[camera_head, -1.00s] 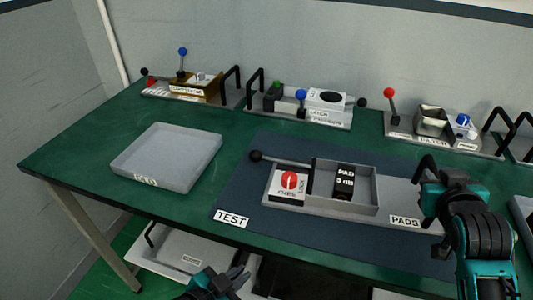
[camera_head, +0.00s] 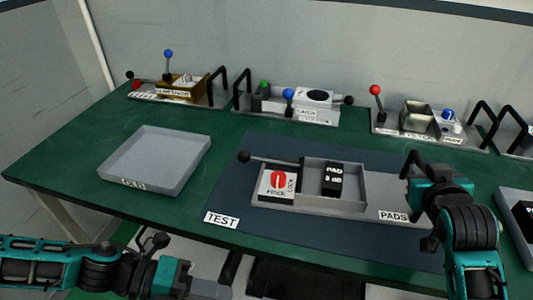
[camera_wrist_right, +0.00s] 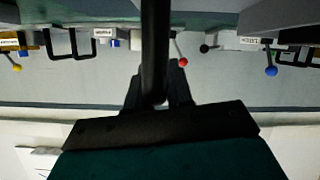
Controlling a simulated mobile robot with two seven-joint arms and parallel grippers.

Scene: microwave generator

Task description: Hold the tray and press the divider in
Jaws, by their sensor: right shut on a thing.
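A grey tray (camera_head: 262,205) labelled PADS lies on the dark mat. It holds a black block (camera_head: 333,179) marked PAD 3 dB inside its walled compartment. A white block (camera_head: 277,184) with a red disc and a lever with a black ball sits at its left end. No label there clearly reads divider. My right gripper (camera_head: 412,180) is shut on the tray's black handle (camera_head: 407,164) at the right end; in the right wrist view the handle (camera_wrist_right: 155,50) runs between the fingers. My left gripper (camera_head: 208,289) is low at the front edge, its fingers not clear.
An empty grey tray (camera_head: 155,160) labelled OLD stands at the left. Several fixtures with handles and ball levers line the back, including a latch fixture (camera_head: 290,104) and a filter fixture (camera_head: 428,128). A dark box (camera_head: 520,212) stands at the right edge. The table between is clear.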

